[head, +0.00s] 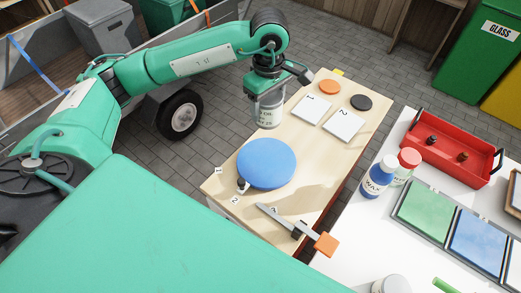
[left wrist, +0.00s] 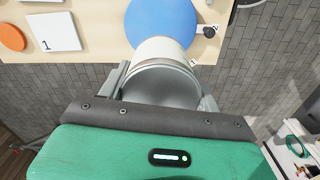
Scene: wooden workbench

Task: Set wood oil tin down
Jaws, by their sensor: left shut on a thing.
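The wood oil tin (head: 268,112) is a grey metal can with a pale label whose print is only partly readable. My left gripper (head: 273,88) is shut on it from above, and the tin hangs upright by the far left edge of the wooden workbench (head: 325,165). In the left wrist view the tin (left wrist: 160,80) sits between the two fingers of the left gripper (left wrist: 160,88), its lid towards the camera. Its lower end overlaps the bench edge and blue disc there. I cannot tell how high it is above the bench. My right gripper is in neither view.
A blue round disc (head: 267,163) lies on the bench, with white cards numbered 1 (head: 311,107) and 2 (head: 343,125) beyond. Orange (head: 329,87) and dark (head: 361,102) discs lie behind them. A hammer-like tool (head: 290,228) lies in front. A white table with a red tray (head: 452,150) stands right.

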